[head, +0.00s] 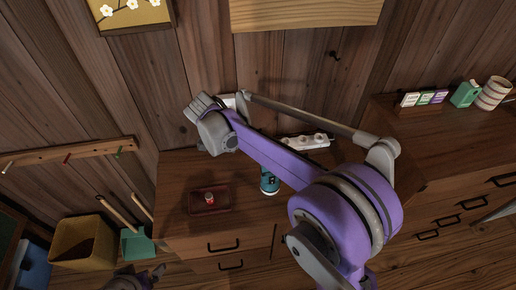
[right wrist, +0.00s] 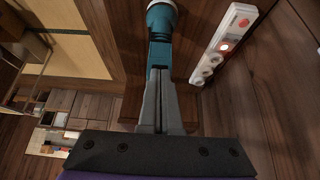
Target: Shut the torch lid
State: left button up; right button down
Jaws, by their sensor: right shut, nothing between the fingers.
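The teal torch (head: 269,181) is on the wooden cabinet top, partly hidden by my right arm in the head view. In the right wrist view the teal torch (right wrist: 158,22) is at the top middle, with a pale end at the top edge. Its lid cannot be made out clearly. My right gripper (right wrist: 160,75) is shut and empty, its fingertips over the torch's near end in the picture; contact cannot be told. My left gripper (head: 152,274) is at the bottom of the head view, low and away from the torch; its opening is unclear.
A dark red tray (head: 225,208) holding a small red and white item (head: 209,198) is left of the torch. A white power strip (head: 305,141) lies behind it and shows in the right wrist view (right wrist: 222,45). A basket (head: 82,243) and a green dustpan (head: 136,243) are left.

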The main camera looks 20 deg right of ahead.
pick_arm(q)
jog(key=shift+s+f+b, duration=0.25)
jog(key=shift+f+b, duration=0.55)
jog(key=shift+f, duration=0.25)
pick_arm(e)
jog(key=f, duration=0.1)
jog(key=a+f+h, duration=0.1)
jog(key=shift+w+a+f+g+h, duration=0.1)
jog(key=shift+f+g+h, duration=0.2)
